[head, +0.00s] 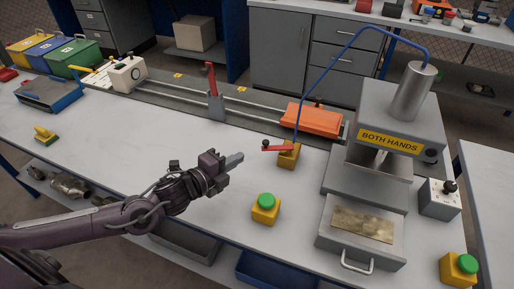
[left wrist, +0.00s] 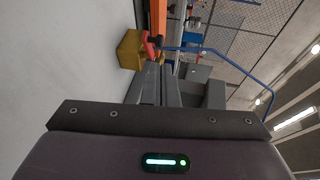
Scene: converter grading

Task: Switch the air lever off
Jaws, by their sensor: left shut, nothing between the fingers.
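The air lever is a red handle (head: 275,148) on a yellow block (head: 289,156) on the white bench, with a blue hose rising from behind it. The handle lies roughly level and points left in the head view. My left gripper (head: 238,158) is shut and empty, to the left of the lever and apart from it. In the left wrist view the yellow block (left wrist: 130,50) and red handle (left wrist: 149,46) show just beyond the shut fingers (left wrist: 160,80). My right gripper is not in view.
A press (head: 395,125) marked BOTH HANDS stands right of the lever. Green buttons on yellow boxes (head: 265,213) (head: 459,269) sit near the front. A rail with an orange block (head: 312,119) and a red upright lever (head: 211,78) runs behind. Bench left of my gripper is mostly clear.

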